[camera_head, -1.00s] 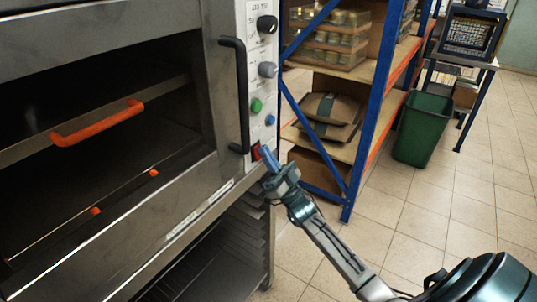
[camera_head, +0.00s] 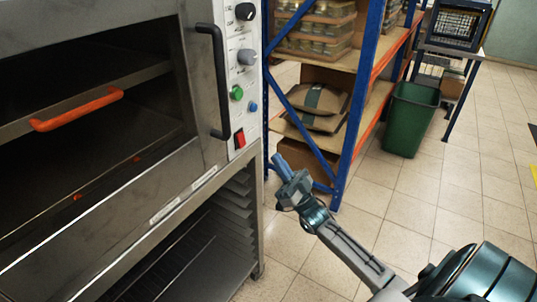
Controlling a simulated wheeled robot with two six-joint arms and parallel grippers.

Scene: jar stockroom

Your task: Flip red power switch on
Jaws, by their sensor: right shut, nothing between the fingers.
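The red power switch (camera_head: 240,139) is a small red rocker at the bottom of the white control panel (camera_head: 243,70) on the oven's right side. It is in plain view; I cannot tell from its shape whether it is on or off. My right gripper (camera_head: 279,163) is shut and empty, with blue fingers pointing up and left. It is to the right of the switch and a little lower, apart from it. My left gripper is not in view.
A green button (camera_head: 237,93), a blue button (camera_head: 253,107) and two knobs sit above the switch. A black door handle (camera_head: 216,80) stands left of the panel. A blue and orange shelf rack (camera_head: 352,110) stands behind my gripper.

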